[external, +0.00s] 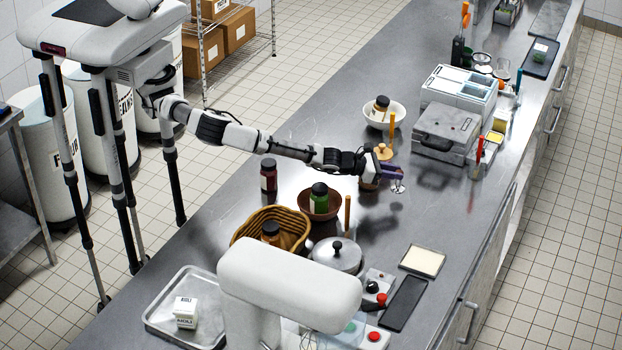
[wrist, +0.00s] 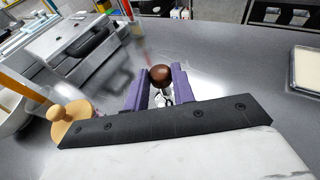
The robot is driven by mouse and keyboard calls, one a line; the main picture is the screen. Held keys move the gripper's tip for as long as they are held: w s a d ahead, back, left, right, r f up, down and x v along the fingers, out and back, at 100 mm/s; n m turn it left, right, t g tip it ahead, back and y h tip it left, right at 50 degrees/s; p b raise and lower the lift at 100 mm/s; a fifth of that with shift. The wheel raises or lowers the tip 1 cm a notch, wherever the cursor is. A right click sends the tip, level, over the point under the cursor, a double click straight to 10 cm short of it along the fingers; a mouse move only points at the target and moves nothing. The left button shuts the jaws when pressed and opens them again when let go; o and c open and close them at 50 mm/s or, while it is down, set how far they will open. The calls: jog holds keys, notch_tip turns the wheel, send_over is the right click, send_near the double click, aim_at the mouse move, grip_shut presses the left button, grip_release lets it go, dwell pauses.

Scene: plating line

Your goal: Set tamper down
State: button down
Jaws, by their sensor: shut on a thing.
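The tamper has a round dark brown knob (wrist: 160,74), which sits between the purple fingers of my gripper (wrist: 158,90) in the wrist view. My gripper (external: 393,173) is shut on it. In the external view, the shiny metal lower part of the tamper (external: 398,187) shows just under the fingers. It appears held above the steel counter (external: 440,215), with a dark patch like a shadow on the counter below. The height of its base is hard to judge, and my wrist hides part of it in the wrist view.
A wooden knobbed piece (external: 384,152) and a white bowl (external: 399,124) with a jar stand just behind my gripper. A grey press (external: 446,127) is at the back right. A brown bowl (external: 305,205) and a lidded pot (external: 337,258) are nearer. The counter right of my gripper is clear.

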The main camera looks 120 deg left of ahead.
aim_at(392, 188)
notch_tip(392, 188, down, 3)
jog(key=shift+f, duration=0.1)
jog(key=shift+f+p, duration=0.3)
jog(key=shift+p, duration=0.45)
jog(key=c, duration=1.2)
grip_release()
jog(key=shift+s+f, duration=0.1)
jog(key=shift+f, duration=0.1)
jog(key=shift+o, duration=0.2)
jog(key=shift+r+b, duration=0.1)
jog(key=shift+b, duration=0.65)
jog(key=r+b+v, duration=0.1)
jog(key=v, duration=1.1)
